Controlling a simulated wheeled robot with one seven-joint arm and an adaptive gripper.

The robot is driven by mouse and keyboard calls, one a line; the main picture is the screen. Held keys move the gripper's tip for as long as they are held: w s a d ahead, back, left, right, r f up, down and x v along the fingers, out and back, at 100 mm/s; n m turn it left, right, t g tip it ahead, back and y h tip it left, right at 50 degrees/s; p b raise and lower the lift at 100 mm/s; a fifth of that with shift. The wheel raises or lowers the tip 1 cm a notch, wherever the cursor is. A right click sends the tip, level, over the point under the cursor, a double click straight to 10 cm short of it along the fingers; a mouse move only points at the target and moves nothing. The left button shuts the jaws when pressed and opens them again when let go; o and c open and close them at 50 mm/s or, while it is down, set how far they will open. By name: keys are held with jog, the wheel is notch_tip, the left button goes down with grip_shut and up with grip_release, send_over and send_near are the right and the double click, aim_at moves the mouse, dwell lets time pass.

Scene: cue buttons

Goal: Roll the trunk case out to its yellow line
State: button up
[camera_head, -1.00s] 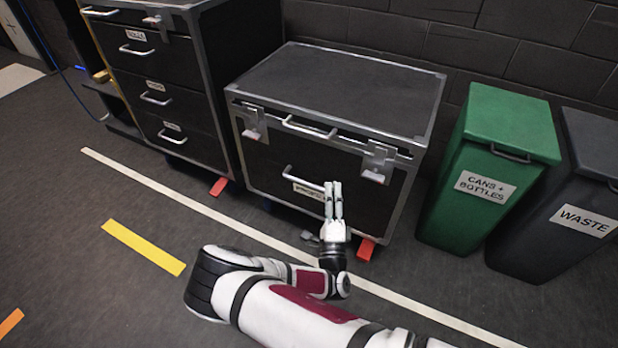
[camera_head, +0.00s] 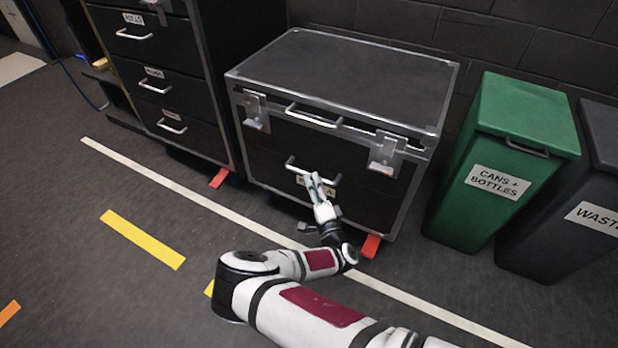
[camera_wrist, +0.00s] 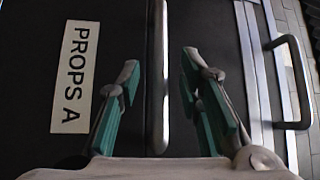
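The trunk case (camera_head: 345,75) is a black box with metal edges, standing against the back wall, behind the white floor line. Its lower front handle (camera_head: 295,168) sits by the label. In the wrist view the handle bar (camera_wrist: 158,80) runs between my gripper's teal-padded fingers (camera_wrist: 160,105), with a gap on both sides. My gripper (camera_head: 317,185) is open at the case's front. The "PROPS A" label (camera_wrist: 76,78) shows to the left. A yellow line (camera_head: 143,240) lies at front left; a second yellow piece (camera_head: 209,288) is mostly hidden behind my arm.
Red wedge-like pieces (camera_head: 371,246) (camera_head: 219,178) sit on the floor at the units' lower edges. A drawer cabinet (camera_head: 165,85) stands close on the left, a green bin (camera_head: 500,165) and a dark waste bin (camera_head: 575,200) on the right.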

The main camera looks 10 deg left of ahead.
jog(key=shift+b+x, duration=0.55)
jog(key=shift+x, duration=1.65)
grip_shut()
